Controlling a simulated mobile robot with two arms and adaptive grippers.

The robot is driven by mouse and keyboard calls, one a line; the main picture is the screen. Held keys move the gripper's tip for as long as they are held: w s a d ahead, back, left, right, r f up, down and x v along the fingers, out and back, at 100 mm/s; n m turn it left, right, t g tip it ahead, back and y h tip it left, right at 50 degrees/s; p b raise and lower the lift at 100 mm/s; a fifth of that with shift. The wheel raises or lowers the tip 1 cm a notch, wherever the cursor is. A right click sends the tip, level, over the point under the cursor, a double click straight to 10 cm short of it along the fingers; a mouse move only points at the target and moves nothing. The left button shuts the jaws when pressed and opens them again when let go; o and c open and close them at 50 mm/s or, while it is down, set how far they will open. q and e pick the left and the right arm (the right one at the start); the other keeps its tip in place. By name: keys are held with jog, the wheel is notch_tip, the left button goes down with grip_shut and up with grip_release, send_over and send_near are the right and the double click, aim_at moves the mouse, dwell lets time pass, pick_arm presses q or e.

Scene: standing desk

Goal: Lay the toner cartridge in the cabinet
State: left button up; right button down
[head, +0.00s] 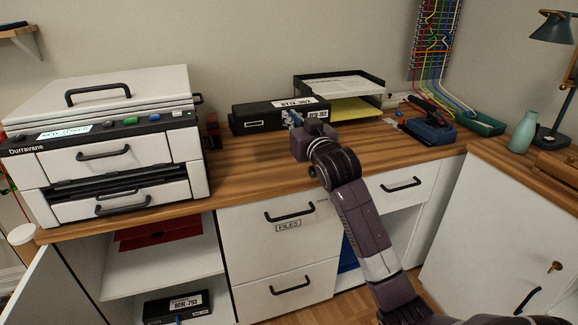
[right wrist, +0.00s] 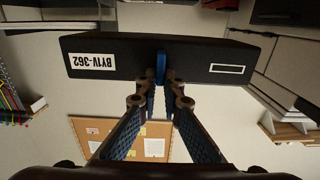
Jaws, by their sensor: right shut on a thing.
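The black toner cartridge (head: 262,114), a long box with a white label, shows at the back of the desk, right of the printer. My right gripper (head: 297,121) is shut on its blue tab. In the right wrist view the cartridge (right wrist: 115,58) spans the frame, and the fingers (right wrist: 161,88) pinch the tab at its middle. Whether the cartridge touches the desktop I cannot tell. The open cabinet (head: 150,262) is below the printer. A similar black cartridge (head: 172,305) lies low inside it, and a red item (head: 160,235) is on a level above. My left gripper is not in view.
A white printer (head: 100,150) stands on the desk's left. A paper tray (head: 345,85) is behind my right arm. The open cabinet door (head: 55,280) sticks out at lower left. File drawers (head: 285,240) are right of the cabinet. Wooden desktop (head: 245,163) is clear before the cartridge.

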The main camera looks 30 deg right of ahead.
notch_tip(320, 180, down, 9)
jog(key=shift+f+b, duration=0.15)
jog(key=shift+b, duration=0.9)
jog(key=shift+f, duration=0.55)
notch_tip(320, 180, down, 3)
jog(key=shift+f+b, duration=0.15)
jog(key=shift+b, duration=0.4)
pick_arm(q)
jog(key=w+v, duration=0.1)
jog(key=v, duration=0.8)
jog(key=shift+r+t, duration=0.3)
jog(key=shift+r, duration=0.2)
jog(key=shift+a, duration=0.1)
pick_arm(e)
jog(key=c, duration=2.5)
grip_release()
jog(key=shift+f, duration=0.15)
jog(key=o, duration=0.4)
